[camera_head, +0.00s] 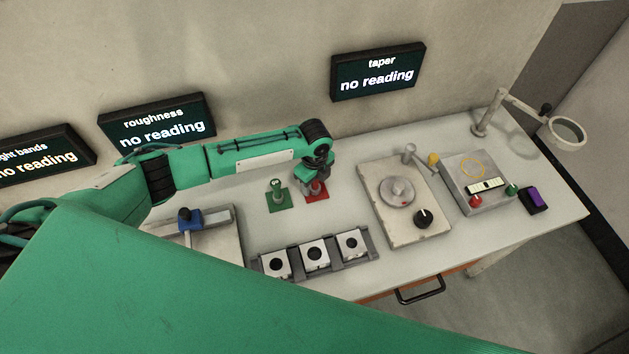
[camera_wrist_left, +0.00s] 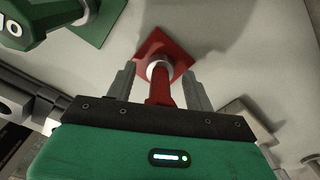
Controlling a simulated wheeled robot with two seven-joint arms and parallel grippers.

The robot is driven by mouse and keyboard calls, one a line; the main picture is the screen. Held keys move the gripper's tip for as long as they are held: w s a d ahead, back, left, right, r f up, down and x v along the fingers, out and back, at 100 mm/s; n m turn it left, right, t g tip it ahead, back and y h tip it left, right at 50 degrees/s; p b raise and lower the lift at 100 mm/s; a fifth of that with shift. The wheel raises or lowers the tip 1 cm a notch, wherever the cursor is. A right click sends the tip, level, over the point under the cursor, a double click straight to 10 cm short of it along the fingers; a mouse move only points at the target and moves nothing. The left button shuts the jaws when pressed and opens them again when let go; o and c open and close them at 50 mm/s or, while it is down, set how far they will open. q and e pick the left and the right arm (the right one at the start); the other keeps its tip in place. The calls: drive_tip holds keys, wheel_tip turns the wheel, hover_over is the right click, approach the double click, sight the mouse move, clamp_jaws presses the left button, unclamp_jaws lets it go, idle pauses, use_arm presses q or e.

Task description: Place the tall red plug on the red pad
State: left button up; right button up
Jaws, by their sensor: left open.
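The tall red plug (camera_wrist_left: 160,88) stands on the red pad (camera_wrist_left: 180,48) in the left wrist view, its pale metal end toward the pad. In the head view the plug (camera_head: 316,187) and the pad (camera_head: 325,197) show at the back middle of the bench, partly covered by my left gripper (camera_head: 317,176). The left gripper is open, with one finger on each side of the plug in the wrist view (camera_wrist_left: 158,72). Gaps show between the fingers and the plug. My right gripper is not in view.
A green plug (camera_head: 277,186) stands on a green pad (camera_head: 278,203) just left of the red pad. A rack (camera_head: 334,257) with block-like pieces lies in front. A plate with a dial (camera_head: 422,218) is to the right. Bare bench separates the rack from the pads.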

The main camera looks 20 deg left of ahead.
use_arm(q)
drive_tip(key=shift+r, duration=0.45)
wheel_tip(320, 180, up, 10)
drive_tip(key=b, duration=0.3)
drive_tip(key=shift+r, duration=0.65)
